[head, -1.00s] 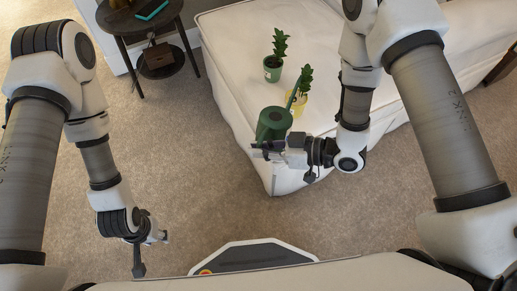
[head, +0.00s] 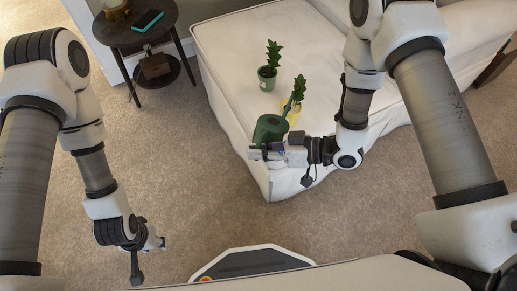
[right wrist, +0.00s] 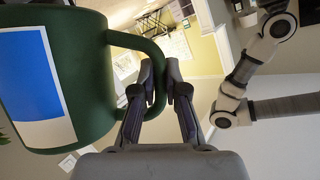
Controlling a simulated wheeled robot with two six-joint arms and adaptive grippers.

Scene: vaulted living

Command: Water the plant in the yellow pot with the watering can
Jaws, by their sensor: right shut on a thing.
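The green watering can (head: 269,130) is held above the near end of the white sofa, its spout pointing up and right toward the plant in the yellow pot (head: 291,117). The can partly hides this pot; the plant's leaves (head: 299,88) show above it. My right gripper (head: 258,151) is at the can's near side. In the right wrist view, its fingers (right wrist: 162,85) are shut on the can's handle, and a blue and white label (right wrist: 40,85) shows on the can. No water is visible. My left gripper (head: 150,250) hangs low at the left, its opening unclear.
A second plant in a green pot (head: 267,82) stands behind the yellow pot on the white sofa (head: 232,50). A dark round side table (head: 125,36) is at the upper left. Carpet (head: 190,150) lies clear between the arms.

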